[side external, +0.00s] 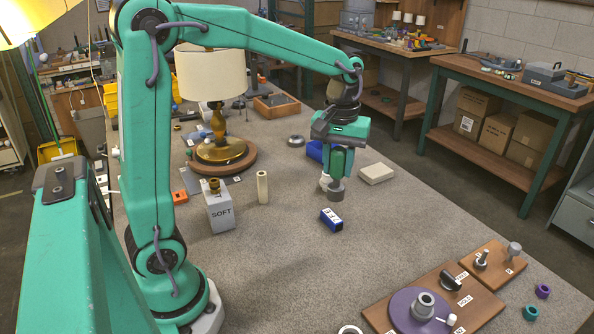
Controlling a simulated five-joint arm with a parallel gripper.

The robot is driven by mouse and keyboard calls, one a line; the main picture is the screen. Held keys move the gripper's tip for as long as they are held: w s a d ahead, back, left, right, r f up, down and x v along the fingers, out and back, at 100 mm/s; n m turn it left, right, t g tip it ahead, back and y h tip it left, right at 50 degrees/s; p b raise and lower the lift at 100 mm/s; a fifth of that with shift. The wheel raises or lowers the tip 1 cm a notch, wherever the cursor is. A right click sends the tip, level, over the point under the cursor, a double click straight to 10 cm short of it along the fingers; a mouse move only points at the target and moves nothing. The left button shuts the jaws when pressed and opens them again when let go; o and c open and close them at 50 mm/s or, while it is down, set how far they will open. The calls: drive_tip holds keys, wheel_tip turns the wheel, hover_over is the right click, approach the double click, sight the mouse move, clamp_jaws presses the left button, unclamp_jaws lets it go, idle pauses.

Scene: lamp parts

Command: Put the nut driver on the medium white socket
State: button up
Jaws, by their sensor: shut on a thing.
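My gripper (338,172) points down over the middle of the grey bench. It is shut on a short grey cylindrical piece (336,192), which looks like the nut driver; the green fingers hide its upper part. A small white part shows at the left of the fingers, too small to identify. I cannot tell for sure which thing is the medium white socket. A cream upright tube (262,187) stands on the bench to the left of my gripper. A grey round hollow piece (423,305) stands on a purple disc (402,313) at the lower right.
A small blue labelled block (331,220) lies just below my gripper in the picture. A pale flat block (377,173) is to its right. A box marked SOFT (220,208) and a lamp (212,100) stand left. Wooden boards (465,312) fill the lower right; the bench centre is mostly clear.

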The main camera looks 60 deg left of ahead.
drive_tip(key=w+a+r, duration=0.2)
drive_tip(key=w+a, duration=0.7)
drive_tip(key=w, duration=0.2)
drive_tip(key=shift+w+a+r+n, duration=0.15)
drive_tip(key=shift+w+a+n, duration=0.15)
drive_tip(key=shift+n, duration=0.1)
drive_tip(key=w+a+f, duration=0.1)
drive_tip(key=a+f, duration=0.6)
drive_tip(key=a, duration=0.4)
drive_tip(key=shift+a, duration=0.2)
drive_tip(key=shift+f, duration=2)
drive_tip(key=shift+f, duration=0.35)
drive_tip(key=o, duration=1)
drive_tip(key=shift+o, duration=0.2)
